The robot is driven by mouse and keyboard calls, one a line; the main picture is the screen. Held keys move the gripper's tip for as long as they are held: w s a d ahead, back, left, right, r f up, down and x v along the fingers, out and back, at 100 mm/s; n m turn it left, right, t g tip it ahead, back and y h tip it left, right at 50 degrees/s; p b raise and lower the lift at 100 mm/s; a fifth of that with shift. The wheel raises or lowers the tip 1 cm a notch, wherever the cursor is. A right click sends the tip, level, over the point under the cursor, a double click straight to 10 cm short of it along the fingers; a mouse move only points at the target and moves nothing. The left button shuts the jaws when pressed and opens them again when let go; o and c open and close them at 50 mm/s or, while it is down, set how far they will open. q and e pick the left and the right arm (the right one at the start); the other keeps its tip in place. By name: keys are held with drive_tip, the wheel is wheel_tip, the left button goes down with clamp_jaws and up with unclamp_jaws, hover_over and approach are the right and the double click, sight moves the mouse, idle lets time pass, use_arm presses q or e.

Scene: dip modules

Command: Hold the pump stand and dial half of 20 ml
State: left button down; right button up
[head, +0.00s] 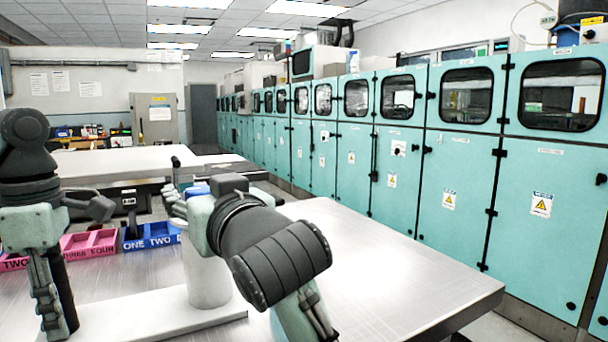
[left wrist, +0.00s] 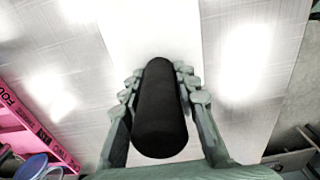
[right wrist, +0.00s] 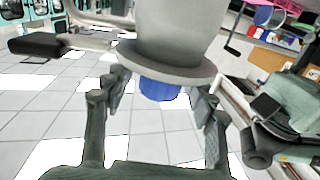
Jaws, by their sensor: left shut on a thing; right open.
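The pump stand has a flat white base (head: 150,318) on the metal table, a thick white column (head: 208,275) and a black upright post. My left gripper (head: 58,295) points down at the post and is shut on it; in the left wrist view, its fingers lie on both sides of the black post (left wrist: 160,110). My right gripper (head: 190,205) is open at the top of the column, beside the blue dial (head: 197,190). In the right wrist view, the blue dial (right wrist: 160,88) shows below a grey flanged body (right wrist: 172,40), between the spread fingers. My right arm partly hides the column.
Pink trays (head: 90,243) and a blue tray (head: 150,238) lie behind the stand on the left. The metal table (head: 400,265) is bare to the right. Teal cabinets (head: 460,190) line the right side.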

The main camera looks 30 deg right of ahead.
drive_tip(key=n+g+y, duration=0.1)
drive_tip(key=n+y, duration=0.1)
drive_tip(key=y, duration=0.1)
drive_tip(key=n+g+y, duration=0.1)
drive_tip(key=n+y, duration=0.1)
drive_tip(key=y, duration=0.1)
drive_tip(key=shift+y, duration=0.3)
drive_tip(key=n+g+y, duration=0.2)
drive_tip(key=y, duration=0.1)
drive_tip(key=shift+r+n, duration=0.1)
drive_tip(key=shift+n, duration=0.3)
drive_tip(key=v, duration=1.2)
drive_tip(key=w+d+m+t+h, duration=0.1)
drive_tip(key=w+d+h, duration=0.3)
drive_tip(key=d, duration=0.7)
drive_tip(key=w+d+t+h, duration=0.2)
drive_tip(key=w+d+h, duration=0.3)
drive_tip(key=d, duration=0.6)
drive_tip(key=w, duration=0.2)
drive_tip(key=shift+w+d+f+m+t+h, duration=0.2)
drive_tip(key=shift+w+f+m+t+h, duration=0.1)
drive_tip(key=shift+f+m, duration=0.1)
use_arm(q)
drive_tip(key=c, duration=1.1)
unclamp_jaws()
drive_tip(key=shift+o, duration=0.2)
